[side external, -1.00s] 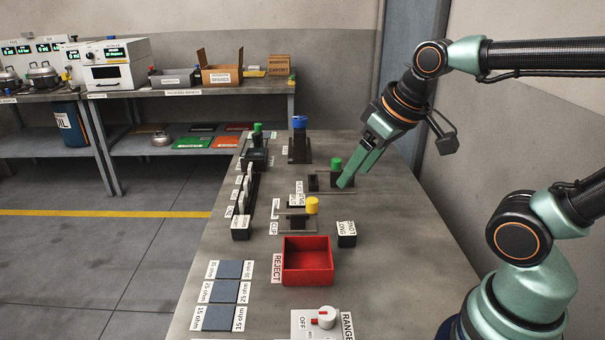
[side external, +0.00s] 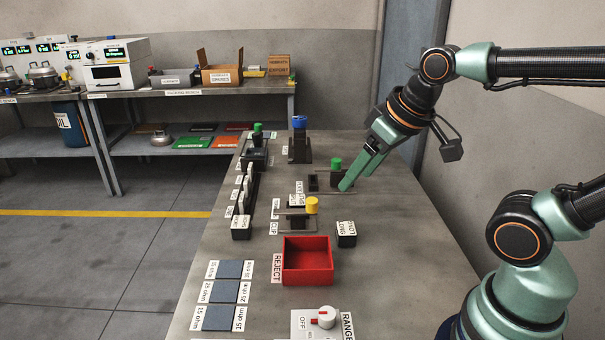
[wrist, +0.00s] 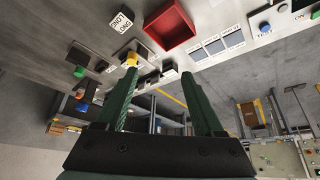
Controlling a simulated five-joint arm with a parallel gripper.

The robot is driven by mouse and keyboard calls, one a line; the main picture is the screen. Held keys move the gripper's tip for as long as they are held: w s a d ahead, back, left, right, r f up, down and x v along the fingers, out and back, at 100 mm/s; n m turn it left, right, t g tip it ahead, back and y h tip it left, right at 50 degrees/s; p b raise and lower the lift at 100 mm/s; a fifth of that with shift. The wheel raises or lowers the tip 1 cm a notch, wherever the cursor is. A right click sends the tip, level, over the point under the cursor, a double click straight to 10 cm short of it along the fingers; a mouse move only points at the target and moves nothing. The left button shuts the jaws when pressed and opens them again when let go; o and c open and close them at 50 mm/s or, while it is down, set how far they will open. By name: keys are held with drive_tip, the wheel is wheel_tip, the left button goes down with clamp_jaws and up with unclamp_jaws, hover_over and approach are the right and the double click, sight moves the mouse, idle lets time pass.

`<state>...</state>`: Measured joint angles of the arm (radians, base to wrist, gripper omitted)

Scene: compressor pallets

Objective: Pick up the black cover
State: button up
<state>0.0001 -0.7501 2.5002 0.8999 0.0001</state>
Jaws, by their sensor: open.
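A small black box-shaped piece (side external: 313,183), which looks like the black cover, sits on the bench left of a green-topped fixture (side external: 336,165). A dark piece near the green knob in the wrist view (wrist: 78,56) may be the same one. My gripper (side external: 345,187) slants down to the right of the black piece, its tips close to the green-topped fixture. In the wrist view my gripper (wrist: 162,78) has its two green fingers spread apart with nothing held between them. The fingers hide part of the fixture's base in the side view.
A yellow-topped fixture (side external: 312,206), a small labelled block (side external: 346,240) and a red reject bin (side external: 308,279) stand toward the front. A blue-topped fixture (side external: 299,123) stands farther back. Upright pieces in a rack (side external: 244,190) line the left edge. The bench's right side is clear.

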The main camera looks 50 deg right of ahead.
drive_tip(key=shift+o, duration=0.3)
drive_tip(key=o, duration=0.4)
drive_tip(key=m+g, duration=0.2)
drive_tip(key=m, duration=0.6)
hover_over(298, 200)
drive_tip(key=s, duration=0.1)
drive_tip(key=shift+h, duration=0.3)
wheel_tip(298, 200, down, 17)
drive_tip(key=shift+s+d+r, duration=0.1)
drive_tip(key=shift+s+x, duration=0.2)
drive_tip(key=shift+x, duration=1.15)
drive_tip(key=shift+s+x, duration=0.2)
drive_tip(key=shift+x, duration=1.15)
